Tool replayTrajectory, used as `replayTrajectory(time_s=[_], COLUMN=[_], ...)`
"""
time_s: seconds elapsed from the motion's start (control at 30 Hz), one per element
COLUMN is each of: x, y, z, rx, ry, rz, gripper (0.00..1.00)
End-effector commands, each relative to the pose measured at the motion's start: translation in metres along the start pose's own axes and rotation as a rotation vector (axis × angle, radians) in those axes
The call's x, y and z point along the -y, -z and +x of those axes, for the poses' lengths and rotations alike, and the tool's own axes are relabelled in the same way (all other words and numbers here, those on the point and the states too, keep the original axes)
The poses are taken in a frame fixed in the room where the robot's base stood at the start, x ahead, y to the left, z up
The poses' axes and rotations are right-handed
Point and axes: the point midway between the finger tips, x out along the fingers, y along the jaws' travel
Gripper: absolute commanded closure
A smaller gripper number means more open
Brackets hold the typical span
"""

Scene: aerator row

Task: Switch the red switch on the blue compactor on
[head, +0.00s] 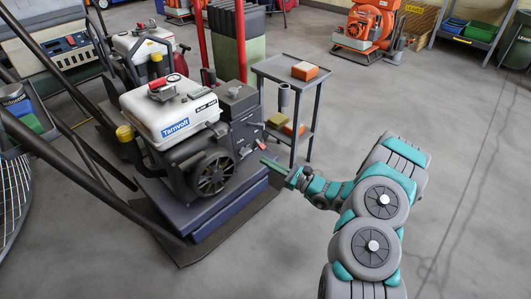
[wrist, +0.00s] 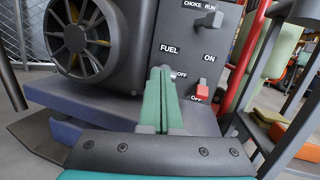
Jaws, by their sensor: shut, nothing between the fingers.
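The blue compactor (head: 222,213) stands left of centre in the head view, with a white fuel tank (head: 172,108) on top and a dark engine. In the wrist view its dark control panel (wrist: 185,30) fills the upper middle. The red switch (wrist: 207,92) sits low on the panel, at the OFF mark, with ON printed above it. My gripper (head: 266,161) is shut and empty in front of the panel. In the wrist view its green fingers (wrist: 160,72) point at the panel, left of and apart from the red switch. They cover part of the panel under FUEL.
A choke lever (wrist: 208,19) is at the panel's top. The round recoil starter (wrist: 82,37) is left of the fingers. A grey trolley (head: 290,69) with bricks stands close behind the compactor. Other machines stand at the back. The floor on the right is clear.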

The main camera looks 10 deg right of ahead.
Motion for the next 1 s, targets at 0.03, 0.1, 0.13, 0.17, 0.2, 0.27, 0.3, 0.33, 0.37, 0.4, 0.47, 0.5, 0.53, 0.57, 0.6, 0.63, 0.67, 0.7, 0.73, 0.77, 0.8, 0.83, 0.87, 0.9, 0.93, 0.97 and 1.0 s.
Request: replayTrajectory(time_s=[0.03, 0.1, 0.13, 0.17, 0.2, 0.27, 0.3, 0.33, 0.37, 0.4, 0.47, 0.5, 0.53, 0.57, 0.6, 0.63, 0.67, 0.7, 0.73, 0.77, 0.8, 0.83, 0.87, 0.9, 0.93, 0.97, 1.0], x=[0.009, 0.022, 0.026, 0.03, 0.035, 0.041, 0.044, 0.046, 0.047, 0.048, 0.049, 0.049, 0.049, 0.049, 0.049, 0.049, 0.049, 0.049, 0.049, 0.049, 0.049, 0.049, 0.049, 0.05, 0.051, 0.051, 0.052], y=[0.014, 0.029, 0.035, 0.041, 0.047, 0.054, 0.057, 0.059, 0.061, 0.063, 0.064, 0.065, 0.065, 0.065, 0.065, 0.065, 0.065, 0.065, 0.065, 0.065, 0.065, 0.065, 0.065, 0.065, 0.066, 0.066, 0.066], z=[-0.011, -0.022, -0.028, -0.032, -0.038, -0.045, -0.049, -0.051, -0.053, -0.054, -0.056, -0.056, -0.056, -0.056, -0.056, -0.056, -0.056, -0.056, -0.056, -0.055, -0.054, -0.053, -0.051, -0.048, -0.045, -0.041, -0.036], rx=[-0.01, -0.019, -0.023, -0.028, -0.032, -0.038, -0.04, -0.042, -0.044, -0.045, -0.046, -0.047, -0.047, -0.047, -0.047, -0.047, -0.047, -0.047, -0.047, -0.047, -0.047, -0.047, -0.047, -0.047, -0.047, -0.046, -0.046], ry=[0.046, 0.101, 0.123, 0.142, 0.165, 0.192, 0.206, 0.214, 0.221, 0.227, 0.232, 0.233, 0.233, 0.233, 0.232, 0.232, 0.232, 0.232, 0.232, 0.231, 0.231, 0.23, 0.229, 0.229, 0.228, 0.227, 0.227], rz=[0.018, 0.033, 0.039, 0.044, 0.049, 0.054, 0.056, 0.058, 0.059, 0.06, 0.061, 0.062, 0.062, 0.062, 0.062, 0.062, 0.062, 0.062, 0.062, 0.062, 0.062, 0.062, 0.062, 0.062, 0.062, 0.062, 0.061], gripper=[1.0, 1.0, 1.0, 1.0, 1.0, 1.0, 1.0, 1.0, 1.0, 1.0, 1.0, 1.0, 1.0, 1.0, 1.0, 1.0, 1.0, 1.0, 1.0, 1.0, 1.0, 1.0, 1.0, 1.0, 1.0, 1.0, 1.0])
